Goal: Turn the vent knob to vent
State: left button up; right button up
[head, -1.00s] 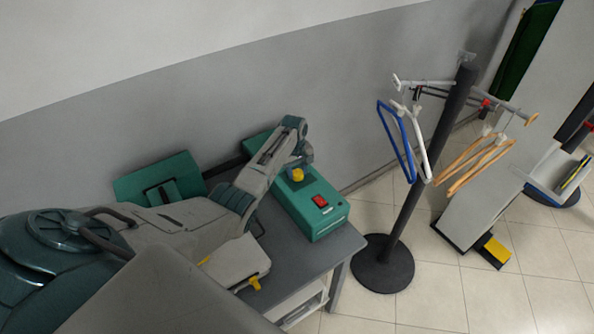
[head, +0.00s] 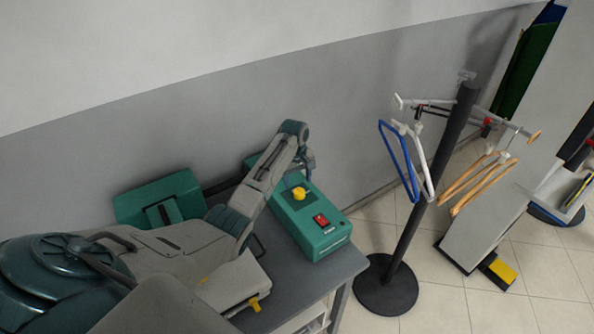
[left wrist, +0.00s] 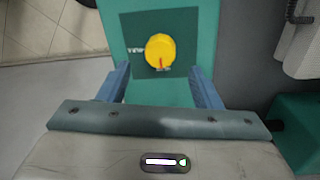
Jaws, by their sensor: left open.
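The yellow vent knob (head: 299,194) sits on top of a green box (head: 322,240) on the grey table. In the left wrist view the knob (left wrist: 160,50) is on a dark green square plate, with a red mark on its lower side. Small lettering shows at its left and below, too blurred to read surely. My left gripper (head: 307,166) is above and behind the knob in the head view. In the left wrist view its two blue fingers are apart, on either side below the knob, with nothing between them. My right gripper is out of view.
A red switch (head: 321,220) is on the same box, near the knob. A grey table (head: 290,285) carries the box, with a wall behind. A dark stand (head: 408,240) with blue, white and wooden hangers stands to the right on tiled floor.

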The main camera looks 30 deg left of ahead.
aim_at(297, 191)
pick_arm(q)
notch_tip(297, 191, up, 6)
jog(key=b, duration=0.1)
jog(key=shift+s, duration=0.15)
jog(key=shift+a, duration=0.1)
dwell(0.4)
